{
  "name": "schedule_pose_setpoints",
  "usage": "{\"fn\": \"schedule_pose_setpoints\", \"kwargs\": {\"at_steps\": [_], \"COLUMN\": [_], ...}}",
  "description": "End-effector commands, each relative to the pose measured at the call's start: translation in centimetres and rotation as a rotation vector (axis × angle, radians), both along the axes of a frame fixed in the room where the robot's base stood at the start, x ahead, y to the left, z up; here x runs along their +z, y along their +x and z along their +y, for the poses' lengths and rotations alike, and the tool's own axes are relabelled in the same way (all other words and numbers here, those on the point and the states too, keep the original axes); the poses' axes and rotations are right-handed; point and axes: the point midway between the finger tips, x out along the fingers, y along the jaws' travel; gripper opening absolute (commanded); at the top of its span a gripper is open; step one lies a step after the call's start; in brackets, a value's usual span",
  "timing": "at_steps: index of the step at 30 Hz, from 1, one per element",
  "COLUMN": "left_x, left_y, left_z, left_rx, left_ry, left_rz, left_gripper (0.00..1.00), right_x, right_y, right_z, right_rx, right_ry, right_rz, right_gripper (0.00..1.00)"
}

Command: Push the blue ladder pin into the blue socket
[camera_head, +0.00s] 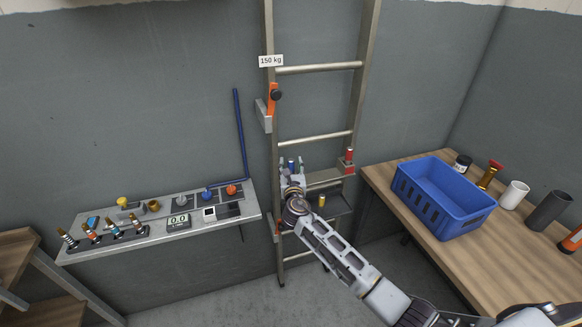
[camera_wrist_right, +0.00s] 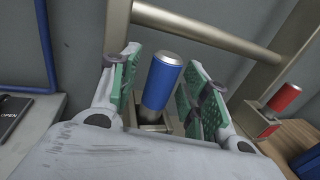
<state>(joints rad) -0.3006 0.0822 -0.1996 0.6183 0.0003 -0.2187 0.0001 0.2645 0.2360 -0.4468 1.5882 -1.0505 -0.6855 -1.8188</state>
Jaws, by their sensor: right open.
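The blue ladder pin (camera_head: 291,163) stands upright at the ladder's left rail. In the right wrist view the pin (camera_wrist_right: 163,80) is a blue cylinder with a silver top, between the finger pads. My right gripper (camera_head: 292,168) is open, with a finger on either side of the pin and a visible gap on the right. Below the pin a metal holder (camera_wrist_right: 154,126) shows; the blue socket's colour and the pin's lower end are mostly hidden by my gripper. My left gripper is not in view.
A red pin (camera_head: 349,155) stands in a red socket on the right rail. A small dark tray (camera_head: 340,204) with a yellow pin (camera_head: 322,200) hangs on the ladder. A grey shelf (camera_head: 250,208) is left; a wooden table (camera_head: 405,212) with a blue crate (camera_head: 465,222) is right.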

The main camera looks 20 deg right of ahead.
Motion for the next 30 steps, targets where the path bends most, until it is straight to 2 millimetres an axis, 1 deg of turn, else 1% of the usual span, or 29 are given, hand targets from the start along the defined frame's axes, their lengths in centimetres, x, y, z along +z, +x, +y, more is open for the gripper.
{"fn": "schedule_pose_setpoints", "kwargs": {"at_steps": [5, 11, 30], "left_x": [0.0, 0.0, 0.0], "left_y": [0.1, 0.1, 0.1], "left_z": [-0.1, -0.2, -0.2], "left_rx": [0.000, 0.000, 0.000], "left_ry": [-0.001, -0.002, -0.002], "left_rz": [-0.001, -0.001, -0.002], "left_gripper": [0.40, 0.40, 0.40], "right_x": [0.0, -0.1, 0.0], "right_y": [-0.5, -1.9, -8.9], "right_z": [0.1, 0.4, 2.1], "right_rx": [0.000, 0.001, 0.001], "right_ry": [-0.001, -0.002, 0.000], "right_rz": [0.000, 0.000, 0.000], "right_gripper": [0.46, 0.46, 0.46]}}
